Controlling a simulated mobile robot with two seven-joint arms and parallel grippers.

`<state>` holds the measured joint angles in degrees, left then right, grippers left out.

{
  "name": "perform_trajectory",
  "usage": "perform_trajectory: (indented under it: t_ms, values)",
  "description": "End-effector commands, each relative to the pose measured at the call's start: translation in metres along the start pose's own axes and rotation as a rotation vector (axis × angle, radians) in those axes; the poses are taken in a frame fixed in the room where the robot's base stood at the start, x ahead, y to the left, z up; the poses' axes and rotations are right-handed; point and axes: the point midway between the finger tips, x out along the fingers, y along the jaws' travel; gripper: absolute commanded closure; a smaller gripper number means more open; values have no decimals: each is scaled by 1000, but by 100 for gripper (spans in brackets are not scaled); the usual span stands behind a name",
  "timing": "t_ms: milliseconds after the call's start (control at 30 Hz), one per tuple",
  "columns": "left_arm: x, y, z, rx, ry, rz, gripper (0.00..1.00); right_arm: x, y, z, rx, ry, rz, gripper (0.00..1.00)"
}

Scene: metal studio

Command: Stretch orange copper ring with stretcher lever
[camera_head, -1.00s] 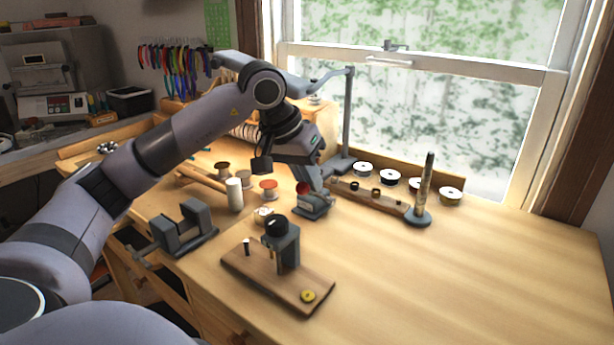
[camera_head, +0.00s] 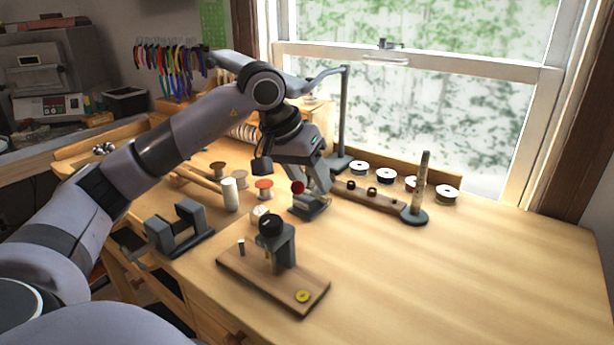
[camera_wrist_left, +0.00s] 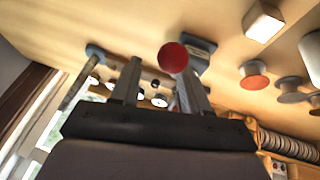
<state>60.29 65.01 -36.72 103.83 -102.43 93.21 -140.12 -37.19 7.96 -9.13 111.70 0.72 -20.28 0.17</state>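A red ball knob (camera_head: 298,187) sits at a small grey metal device (camera_head: 309,206) on the bench, probably the stretcher lever. My left gripper (camera_head: 316,188) is just right of the knob, pointing down. In the left wrist view the two fingers of my left gripper (camera_wrist_left: 158,78) are apart with nothing clamped. The red knob (camera_wrist_left: 172,57) shows near the fingertips there; whether it touches them I cannot tell. Small dark rings (camera_head: 371,191) sit on a wooden rail (camera_head: 388,200). I cannot make out a clearly orange copper ring. My right gripper is out of view.
A tapered mandrel (camera_head: 420,188) stands on a round base to the right. A wooden board (camera_head: 240,266) with a black-topped tool (camera_head: 272,226) and yellow disc (camera_head: 302,296) lies in front. A grey vise (camera_head: 181,232) and spools (camera_head: 264,188) are left. The right bench is clear.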

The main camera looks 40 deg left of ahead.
Motion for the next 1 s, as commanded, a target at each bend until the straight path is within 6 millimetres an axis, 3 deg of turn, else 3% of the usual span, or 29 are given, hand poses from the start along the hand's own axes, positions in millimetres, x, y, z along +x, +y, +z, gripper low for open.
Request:
perform_trajectory:
  t_ms: [267,700,1000]
  values:
    - [-8,-2,-1,-3,2,-3,55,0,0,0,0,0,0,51]
    - [-68,0,-1,0,3,-1,55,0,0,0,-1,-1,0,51]
    - [-72,0,0,0,0,-2,55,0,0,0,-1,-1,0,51]
